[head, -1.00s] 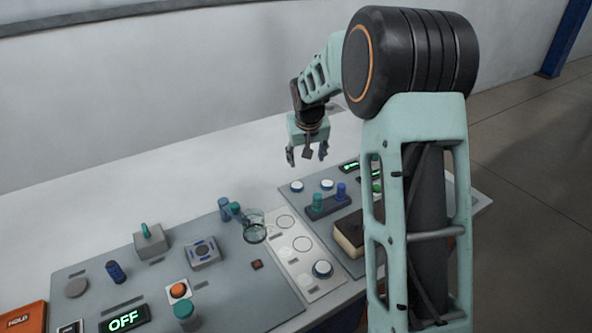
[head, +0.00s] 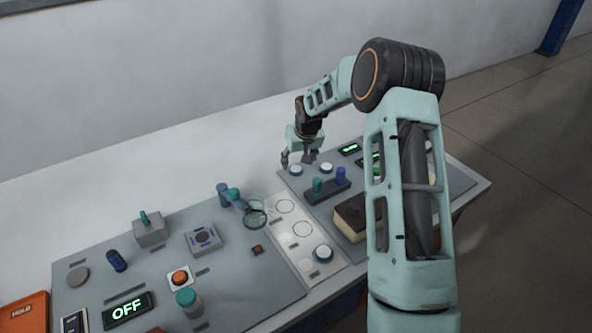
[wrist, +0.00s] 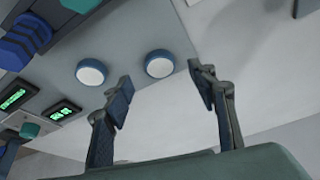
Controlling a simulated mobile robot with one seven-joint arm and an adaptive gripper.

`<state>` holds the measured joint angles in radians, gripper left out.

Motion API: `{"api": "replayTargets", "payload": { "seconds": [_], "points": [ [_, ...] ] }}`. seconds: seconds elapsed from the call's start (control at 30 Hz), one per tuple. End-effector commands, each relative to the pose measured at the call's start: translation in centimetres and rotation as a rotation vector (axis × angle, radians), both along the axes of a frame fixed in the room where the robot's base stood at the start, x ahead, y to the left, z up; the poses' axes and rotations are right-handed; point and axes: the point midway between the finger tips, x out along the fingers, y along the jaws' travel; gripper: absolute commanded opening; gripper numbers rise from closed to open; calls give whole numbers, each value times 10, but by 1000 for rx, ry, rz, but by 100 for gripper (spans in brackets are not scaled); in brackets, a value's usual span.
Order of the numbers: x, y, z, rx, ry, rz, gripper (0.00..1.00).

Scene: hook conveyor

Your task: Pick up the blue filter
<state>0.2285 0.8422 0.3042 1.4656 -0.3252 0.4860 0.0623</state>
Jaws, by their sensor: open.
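A blue cylinder (head: 341,175), which looks like the blue filter, stands upright in a dark rack (head: 328,193) on the right panel. A teal cylinder (head: 317,185) stands to its left in the same rack. In the wrist view the blue piece (wrist: 25,40) is at the upper left, apart from my fingers. My gripper (head: 298,160) is open and empty, behind and left of the rack, near two white-topped round buttons. In the wrist view my gripper (wrist: 163,85) has its fingers spread, with a white-topped button (wrist: 159,66) showing between them.
A brown-topped block (head: 350,214) lies in front of the rack. Another dark blue cylinder (head: 116,260) is on the left panel. The table behind the panels is bare.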

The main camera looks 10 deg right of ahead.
Motion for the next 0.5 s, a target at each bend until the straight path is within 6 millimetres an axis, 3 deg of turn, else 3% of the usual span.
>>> {"api": "replayTargets", "payload": {
  "seconds": [0.27,0.5],
  "points": [
    [14,2,-31,0,2,1,52],
    [18,2,-38,-1,1,1,52]
  ]
}}
